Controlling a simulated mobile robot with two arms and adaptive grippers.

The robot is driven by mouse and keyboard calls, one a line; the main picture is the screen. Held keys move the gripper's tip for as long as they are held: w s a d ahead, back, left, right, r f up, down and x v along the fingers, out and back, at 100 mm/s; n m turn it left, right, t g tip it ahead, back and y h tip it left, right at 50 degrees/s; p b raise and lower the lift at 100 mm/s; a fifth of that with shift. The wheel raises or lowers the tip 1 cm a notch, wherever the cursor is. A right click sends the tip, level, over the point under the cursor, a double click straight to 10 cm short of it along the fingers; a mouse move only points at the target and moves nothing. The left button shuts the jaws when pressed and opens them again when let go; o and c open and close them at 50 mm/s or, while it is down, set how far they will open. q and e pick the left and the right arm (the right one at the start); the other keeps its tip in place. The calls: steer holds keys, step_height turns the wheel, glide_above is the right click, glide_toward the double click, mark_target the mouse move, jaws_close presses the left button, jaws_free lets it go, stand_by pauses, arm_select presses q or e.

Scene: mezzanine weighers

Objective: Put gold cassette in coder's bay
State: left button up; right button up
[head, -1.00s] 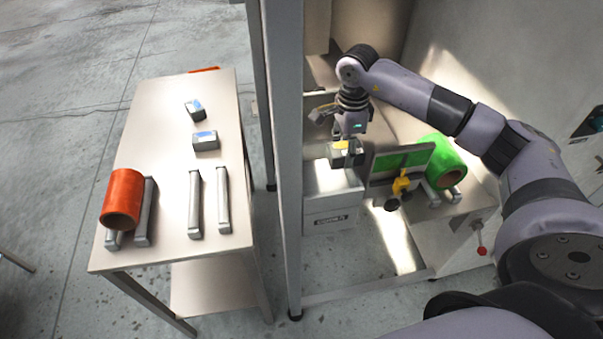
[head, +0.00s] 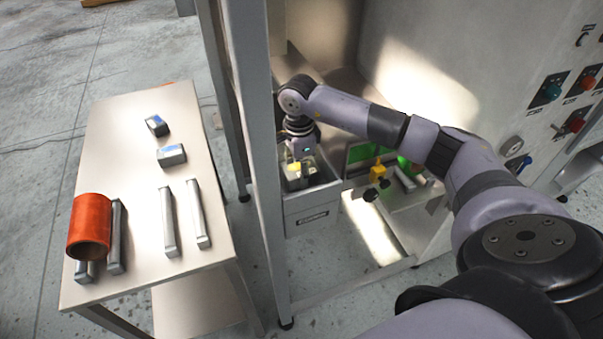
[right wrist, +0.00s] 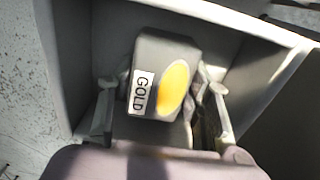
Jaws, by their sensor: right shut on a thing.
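The gold cassette (right wrist: 160,75) is a grey block with a white GOLD label and a yellow oval, seen large in the right wrist view. It also shows small in the head view (head: 293,170). My right gripper (right wrist: 163,105) is shut on it, one finger on each side. The gripper (head: 300,165) holds the cassette in the mouth of an open grey bay (head: 312,205) with a dark label plate on its front. Walls of the bay surround the cassette in the wrist view; I cannot tell whether it touches the floor. My left gripper is not in view.
A grey post (head: 262,160) stands just left of the bay. Left of it, a table (head: 135,265) carries two blue-topped cassettes, an orange roll (head: 90,225) and several metal bars. Right of the bay are a green roll, partly hidden, a yellow-and-black knob (head: 377,172) and a panel with switches.

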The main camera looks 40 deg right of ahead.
steer(key=shift+w+d, duration=0.1)
steer(key=shift+w, duration=0.05)
steer(key=shift+f, duration=0.15)
steer(key=o, duration=1.2)
steer(key=shift+r, duration=0.45)
step_height(320, 180, up, 7)
steer(key=b, duration=0.2)
steer(key=shift+b, duration=0.3)
